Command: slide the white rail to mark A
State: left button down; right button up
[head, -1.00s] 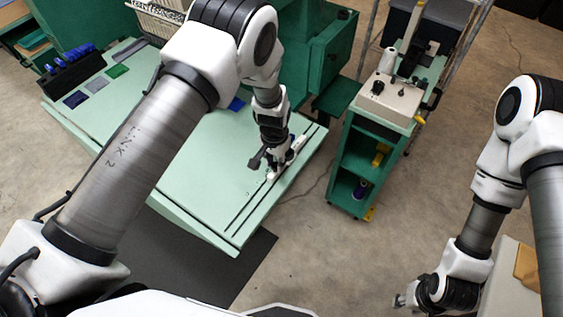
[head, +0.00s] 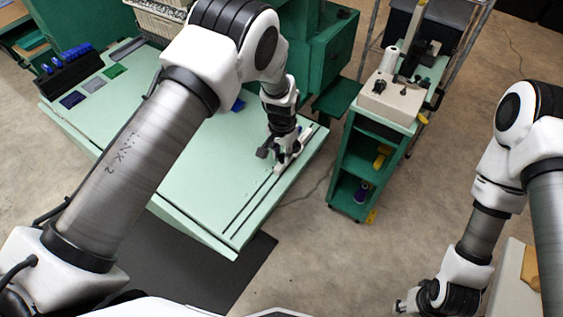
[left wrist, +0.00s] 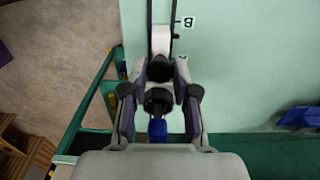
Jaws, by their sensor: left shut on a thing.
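The white rail (head: 303,137) lies in the dark slots near the right edge of the pale green table (head: 190,180). My left gripper (head: 277,160) is down at the table, shut on the rail. In the left wrist view the fingers (left wrist: 160,72) close around a dark knob at the near end of the rail (left wrist: 161,38). A "B" mark (left wrist: 188,21) is right of the slots; a second small mark (left wrist: 181,57) by the right fingertip is partly hidden, its letter unreadable. My right gripper (head: 402,304) hangs low at the right, away from the table; its jaws are unclear.
A green cart (head: 370,160) with a beige machine (head: 390,98) stands right of the table. A green cabinet (head: 330,60) stands behind it. A dark rack with blue items (head: 72,68) and several colour swatches (head: 93,86) are at the table's far left. The slots toward the front are clear.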

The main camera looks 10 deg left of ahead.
pick_arm(q)
jog(key=shift+w+d+b, duration=0.3)
jog(key=shift+w+b, duration=0.35)
jog(key=shift+w, duration=0.2)
jog(key=shift+w+d+b, duration=0.3)
jog(key=shift+w+b, duration=0.3)
jog(key=shift+w, duration=0.2)
jog(key=c, duration=1)
grip_release()
jog(key=shift+o, duration=0.2)
jog(key=shift+r+p, duration=2.3)
jog(key=shift+r, duration=0.7)
